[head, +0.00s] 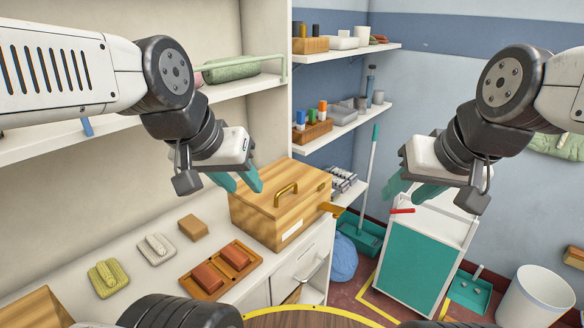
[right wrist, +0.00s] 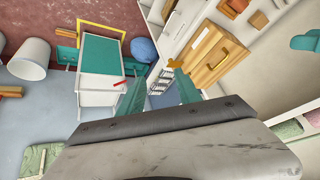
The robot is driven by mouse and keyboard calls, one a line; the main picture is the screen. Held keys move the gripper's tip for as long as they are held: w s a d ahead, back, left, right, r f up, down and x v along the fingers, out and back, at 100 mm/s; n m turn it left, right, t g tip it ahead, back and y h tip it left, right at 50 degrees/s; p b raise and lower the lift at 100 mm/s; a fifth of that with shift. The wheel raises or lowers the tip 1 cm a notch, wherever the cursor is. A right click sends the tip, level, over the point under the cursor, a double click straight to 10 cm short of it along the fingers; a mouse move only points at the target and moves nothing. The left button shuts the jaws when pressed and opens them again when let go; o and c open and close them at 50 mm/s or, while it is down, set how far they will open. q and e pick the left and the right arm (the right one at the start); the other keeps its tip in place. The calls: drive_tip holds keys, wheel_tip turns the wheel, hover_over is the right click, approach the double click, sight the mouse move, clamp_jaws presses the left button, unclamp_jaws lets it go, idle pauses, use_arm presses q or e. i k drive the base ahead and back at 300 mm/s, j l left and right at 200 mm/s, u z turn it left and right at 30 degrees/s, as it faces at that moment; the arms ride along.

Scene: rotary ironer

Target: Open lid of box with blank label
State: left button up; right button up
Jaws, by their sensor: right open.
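A wooden box (head: 268,216) with a closed lid (head: 300,183) stands on the counter at centre. A brass handle (head: 286,194) is on the lid. A pale label with no readable writing (head: 292,229) is on its front. The box also shows in the right wrist view (right wrist: 205,62). My left gripper (head: 239,182) is open and empty, in front of the box's upper left in the picture, apart from the handle. My right gripper (head: 412,190) is open and empty, right of the box, over the white trolley; its fingers also show in the right wrist view (right wrist: 160,97).
An orange-brown piece (head: 331,208) sticks out by the box's right side. A brown tray (head: 222,268), a small tan block (head: 193,227) and two pads lie on the counter. The teal-fronted trolley (head: 418,258) stands right, with a red item on top. Shelves are behind.

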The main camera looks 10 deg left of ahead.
sight(287, 181)
drive_tip(key=i+l+u, duration=0.1)
drive_tip(key=l+u, duration=0.5)
drive_tip(key=u, duration=0.25)
drive_tip(key=l+u, duration=0.4)
drive_tip(key=i+j, duration=0.05)
